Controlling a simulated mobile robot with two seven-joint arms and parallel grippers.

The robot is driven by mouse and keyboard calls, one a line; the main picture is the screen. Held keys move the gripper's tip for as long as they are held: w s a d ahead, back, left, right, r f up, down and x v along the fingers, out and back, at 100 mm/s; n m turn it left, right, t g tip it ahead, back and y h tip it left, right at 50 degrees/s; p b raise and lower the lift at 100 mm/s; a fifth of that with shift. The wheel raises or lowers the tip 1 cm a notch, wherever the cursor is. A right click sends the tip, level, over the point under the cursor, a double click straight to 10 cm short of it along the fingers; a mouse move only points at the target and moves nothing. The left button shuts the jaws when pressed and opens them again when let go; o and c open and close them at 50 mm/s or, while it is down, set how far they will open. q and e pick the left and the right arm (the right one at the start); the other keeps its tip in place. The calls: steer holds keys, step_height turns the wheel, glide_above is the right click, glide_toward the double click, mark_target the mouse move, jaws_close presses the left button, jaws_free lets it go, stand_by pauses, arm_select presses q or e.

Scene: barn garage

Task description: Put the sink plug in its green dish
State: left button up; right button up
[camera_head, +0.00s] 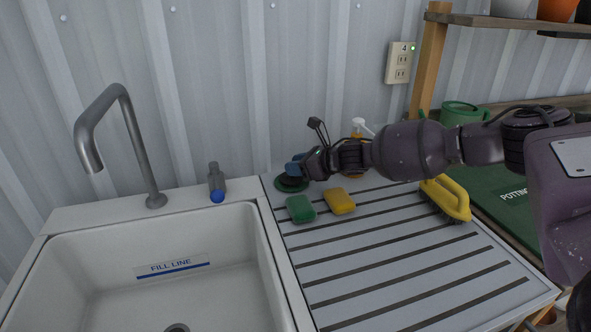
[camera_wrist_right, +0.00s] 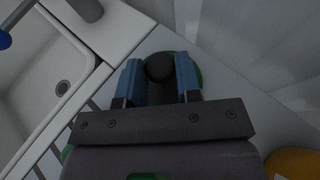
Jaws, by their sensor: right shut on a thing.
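The green dish (camera_head: 283,187) sits at the back left corner of the draining board. Its green edge also shows behind the fingers in the right wrist view (camera_wrist_right: 198,77). My right gripper (camera_head: 294,170) reaches in from the right and is over the dish. Its blue fingers (camera_wrist_right: 159,72) are shut on the dark sink plug (camera_wrist_right: 159,66). In the head view the plug is mostly hidden by the gripper and shows as a dark shape at the dish. I cannot tell whether it touches the dish bottom. My left gripper is not in view.
A green sponge (camera_head: 300,209) and a yellow sponge (camera_head: 339,201) lie close in front of the dish. A yellow brush (camera_head: 446,198) lies under my right arm. The front draining board is clear.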

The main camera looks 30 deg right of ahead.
steer(key=shift+f, duration=0.4)
steer(key=shift+f, duration=0.2)
steer(key=o, duration=0.9)
steer(key=shift+r, duration=0.15)
